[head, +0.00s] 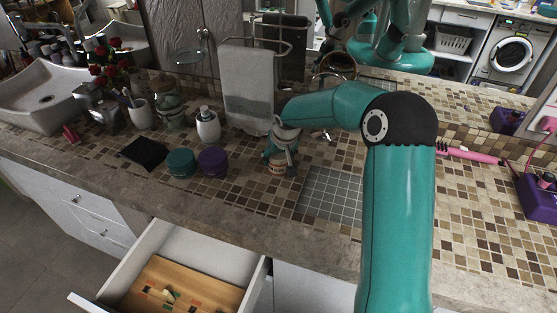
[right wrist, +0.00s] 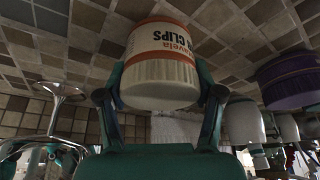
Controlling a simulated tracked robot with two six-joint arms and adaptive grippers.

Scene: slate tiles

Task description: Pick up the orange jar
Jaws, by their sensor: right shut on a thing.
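The orange jar (head: 278,168) is at the counter's middle, mostly covered by my right gripper (head: 281,156). The right wrist view shows the jar (right wrist: 160,65) close up, with white and orange bands and lettering that includes "CLIPS". My right gripper's fingers (right wrist: 160,98) are on both sides of the jar, shut on it. I cannot tell whether the jar touches the counter or is slightly above it. My left gripper is not in view.
A purple jar (head: 212,161) and a teal jar (head: 180,163) stand left of my gripper, with a black mat (head: 143,153) farther left. A grey tiled patch (head: 334,194) to the right is bare. An open drawer (head: 185,285) juts out below the counter.

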